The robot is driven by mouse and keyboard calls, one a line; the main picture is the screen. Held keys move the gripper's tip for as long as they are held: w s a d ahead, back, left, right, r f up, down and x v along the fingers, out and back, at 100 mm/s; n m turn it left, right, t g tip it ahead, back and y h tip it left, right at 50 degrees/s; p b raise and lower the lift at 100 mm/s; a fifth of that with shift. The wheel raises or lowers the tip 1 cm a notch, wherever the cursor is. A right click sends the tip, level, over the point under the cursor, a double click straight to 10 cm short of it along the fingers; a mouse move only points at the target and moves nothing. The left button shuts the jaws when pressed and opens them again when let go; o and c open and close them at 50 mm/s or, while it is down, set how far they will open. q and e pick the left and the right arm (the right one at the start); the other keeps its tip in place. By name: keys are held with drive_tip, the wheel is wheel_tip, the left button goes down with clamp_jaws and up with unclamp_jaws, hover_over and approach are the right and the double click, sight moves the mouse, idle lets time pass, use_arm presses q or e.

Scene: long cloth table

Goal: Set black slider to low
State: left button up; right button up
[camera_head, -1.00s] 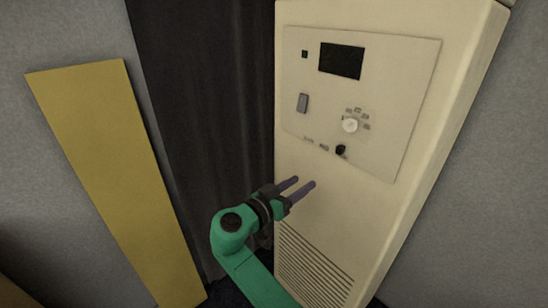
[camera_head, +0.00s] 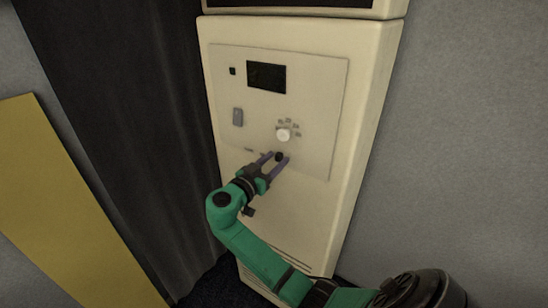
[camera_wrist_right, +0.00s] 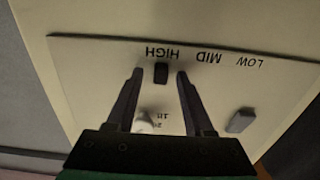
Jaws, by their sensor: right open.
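The black slider (camera_head: 279,157) sits low on the cabinet's control panel (camera_head: 318,120), below the white knob. In the right wrist view the black slider (camera_wrist_right: 161,73) stands beside the HIGH label (camera_wrist_right: 163,53). That view shows the panel upside down, with MID (camera_wrist_right: 209,56) and LOW (camera_wrist_right: 250,62) to the right. My right gripper (camera_head: 276,156) is open, its two fingers on either side of the slider. The right gripper (camera_wrist_right: 160,74) shows a gap between each finger and the slider. My left gripper is not in view.
The white knob (camera_head: 283,134) is just above the slider. A grey rocker switch (camera_head: 238,117) and a dark screen (camera_head: 266,77) are also on the panel. A dark curtain (camera_head: 120,120) and a yellow board (camera_head: 60,200) stand left of the cabinet.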

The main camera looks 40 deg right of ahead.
drive_tip(key=shift+a, duration=0.1)
clamp_jaws()
idle(1.2)
